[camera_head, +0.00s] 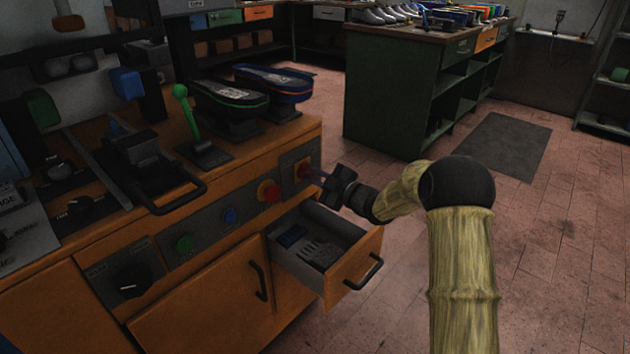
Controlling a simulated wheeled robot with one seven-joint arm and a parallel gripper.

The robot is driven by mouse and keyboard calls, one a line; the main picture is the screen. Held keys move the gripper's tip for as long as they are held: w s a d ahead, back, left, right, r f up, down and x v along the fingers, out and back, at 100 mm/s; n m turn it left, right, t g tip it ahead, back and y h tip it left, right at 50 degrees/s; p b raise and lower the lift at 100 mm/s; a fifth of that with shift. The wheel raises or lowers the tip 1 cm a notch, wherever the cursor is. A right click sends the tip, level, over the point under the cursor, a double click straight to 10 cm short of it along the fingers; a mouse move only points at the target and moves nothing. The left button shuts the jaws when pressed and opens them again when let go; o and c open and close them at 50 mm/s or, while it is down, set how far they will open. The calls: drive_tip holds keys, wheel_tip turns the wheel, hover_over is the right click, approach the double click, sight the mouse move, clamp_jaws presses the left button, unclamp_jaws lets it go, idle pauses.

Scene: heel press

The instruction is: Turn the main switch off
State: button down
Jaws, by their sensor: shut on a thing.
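The main switch (303,168) appears to be the red knob on a dark plate at the right end of the orange machine's front panel. My gripper (314,175) reaches it from the right, with its fingertips at the knob. It is shut on the knob. The fingers and the wrist partly hide the contact, and I cannot read the knob's turned position.
A red button on yellow (268,191) sits just left of the switch, with blue (230,216) and green (184,244) buttons farther left. An open drawer (335,268) juts out below my gripper. A green lever (190,115) stands on top. The floor to the right is clear.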

idle(0.4)
drive_tip(key=c, duration=1.5)
unclamp_jaws()
drive_tip(key=shift+o, duration=0.2)
drive_tip(key=shift+s+d, duration=0.1)
drive_tip(key=p+v, duration=0.3)
drive_tip(key=v, duration=1.4)
drive_tip(key=shift+d+f, duration=0.1)
